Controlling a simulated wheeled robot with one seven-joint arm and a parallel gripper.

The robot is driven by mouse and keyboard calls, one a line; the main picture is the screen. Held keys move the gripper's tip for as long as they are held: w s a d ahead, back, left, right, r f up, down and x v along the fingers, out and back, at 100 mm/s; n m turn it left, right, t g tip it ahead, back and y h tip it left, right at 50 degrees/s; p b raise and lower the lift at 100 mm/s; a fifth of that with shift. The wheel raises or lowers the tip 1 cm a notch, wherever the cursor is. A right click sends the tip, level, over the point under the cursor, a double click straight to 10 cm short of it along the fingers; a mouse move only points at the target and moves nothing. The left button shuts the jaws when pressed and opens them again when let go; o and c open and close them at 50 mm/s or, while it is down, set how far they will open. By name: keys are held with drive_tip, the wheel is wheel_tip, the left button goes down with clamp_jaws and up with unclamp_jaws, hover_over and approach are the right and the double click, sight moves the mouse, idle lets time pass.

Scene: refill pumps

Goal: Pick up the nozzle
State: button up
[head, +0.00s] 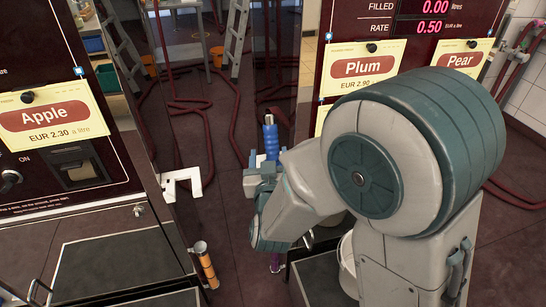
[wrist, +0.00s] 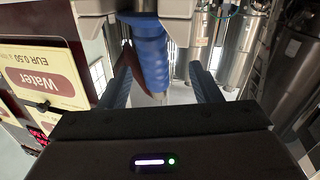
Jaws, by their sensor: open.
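The nozzle (head: 271,142) has a blue grip with a grey metal tip and stands upright beside the pump with the Plum sign. In the wrist view the blue grip (wrist: 151,52) hangs from the top edge, between the two dark fingers and nearer the left one. My gripper (wrist: 161,64) is open around the grip, with a clear gap to the right finger. In the head view my gripper is partly hidden by my arm, low on the nozzle. I cannot tell whether a finger touches it.
The Apple pump (head: 55,125) stands on the left, with a white bracket (head: 183,183) and an orange-gripped nozzle (head: 206,265) at its side. Plum and Pear signs are on the right pump. Red hoses (head: 190,105) lie on the floor behind. A Water sign (wrist: 42,75) shows in the wrist view.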

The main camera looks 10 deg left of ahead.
sight(272, 146)
drive_tip(key=p+x, duration=0.1)
drive_tip(key=x, duration=0.1)
drive_tip(key=d+p+x, duration=0.1)
drive_tip(key=x, duration=0.1)
drive_tip(key=shift+w+a+r, duration=0.15)
drive_tip(key=shift+w+r, duration=0.05)
drive_tip(key=shift+r, duration=0.05)
drive_tip(key=shift+w+a+f, duration=0.1)
drive_tip(key=shift+w+a, duration=0.05)
drive_tip(key=shift+w, duration=0.4)
drive_tip(key=c, duration=1.2)
